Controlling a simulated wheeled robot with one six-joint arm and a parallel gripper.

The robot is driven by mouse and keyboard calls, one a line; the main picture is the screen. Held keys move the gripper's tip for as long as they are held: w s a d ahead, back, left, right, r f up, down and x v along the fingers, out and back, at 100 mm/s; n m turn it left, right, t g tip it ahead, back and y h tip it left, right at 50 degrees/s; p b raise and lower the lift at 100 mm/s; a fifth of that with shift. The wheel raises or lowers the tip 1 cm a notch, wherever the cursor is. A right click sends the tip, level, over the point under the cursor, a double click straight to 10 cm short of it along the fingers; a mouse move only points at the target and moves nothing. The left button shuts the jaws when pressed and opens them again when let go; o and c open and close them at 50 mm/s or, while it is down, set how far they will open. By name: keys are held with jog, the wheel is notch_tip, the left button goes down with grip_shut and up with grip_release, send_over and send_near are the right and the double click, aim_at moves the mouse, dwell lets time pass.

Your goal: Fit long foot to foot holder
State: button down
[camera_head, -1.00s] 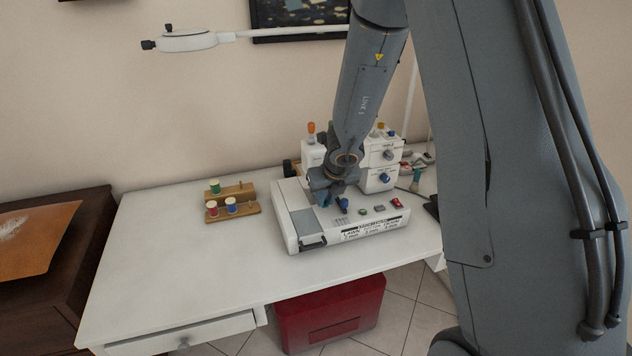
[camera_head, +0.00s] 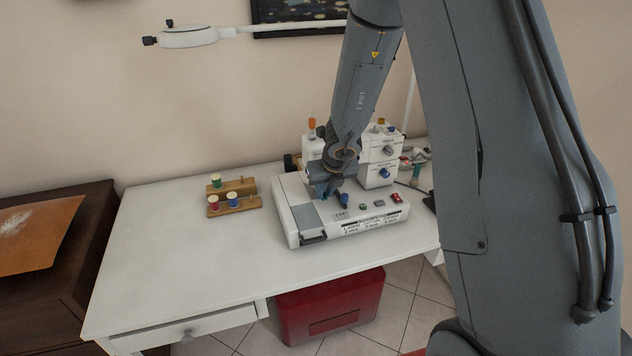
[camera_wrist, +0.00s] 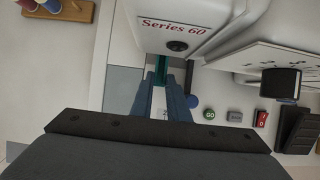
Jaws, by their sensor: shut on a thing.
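My gripper (camera_wrist: 160,88) points down at the bed of a white sewing machine (camera_wrist: 190,20) marked "Series 60". Its two blue-grey fingers are shut on a narrow teal piece, which I take to be the long foot (camera_wrist: 161,70). The teal piece shows at and beyond the fingertips, close to the underside of the machine's head. I cannot make out the foot holder, nor whether the teal piece touches it. In the head view my gripper (camera_head: 326,190) is low over the machine bed (camera_head: 305,218), and the held piece is too small to make out.
A wooden spool rack (camera_head: 240,206) stands left of the machine. The desk's left side (camera_head: 150,255) is clear. A lamp arm (camera_head: 285,31) hangs above.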

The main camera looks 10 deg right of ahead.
jog(key=shift+w+a+p, duration=0.1)
jog(key=shift+w+p, duration=0.95)
jog(key=shift+p, duration=0.25)
dwell(0.9)
jog(key=c, duration=1.6)
grip_release()
jog(key=shift+r, duration=0.1)
jog(key=s+a+r+n+y+p, duration=0.1)
jog(key=s+a+r+n+p, duration=0.15)
jog(key=s+r+n, duration=0.7)
jog(key=s+n+g+b, duration=0.1)
jog(key=s+n, duration=0.5)
jog(key=n, duration=0.2)
jog(key=s+d+r+n+g+h+b, duration=0.1)
jog(key=s+n+b, duration=0.1)
jog(key=s+n, duration=0.5)
jog(key=s+d+n+g+b, duration=0.1)
jog(key=s+n, duration=0.5)
jog(key=n, duration=0.4)
jog(key=shift+s+r+n+g, duration=0.25)
jog(key=shift+r+n+g, duration=0.1)
jog(key=shift+g, duration=0.05)
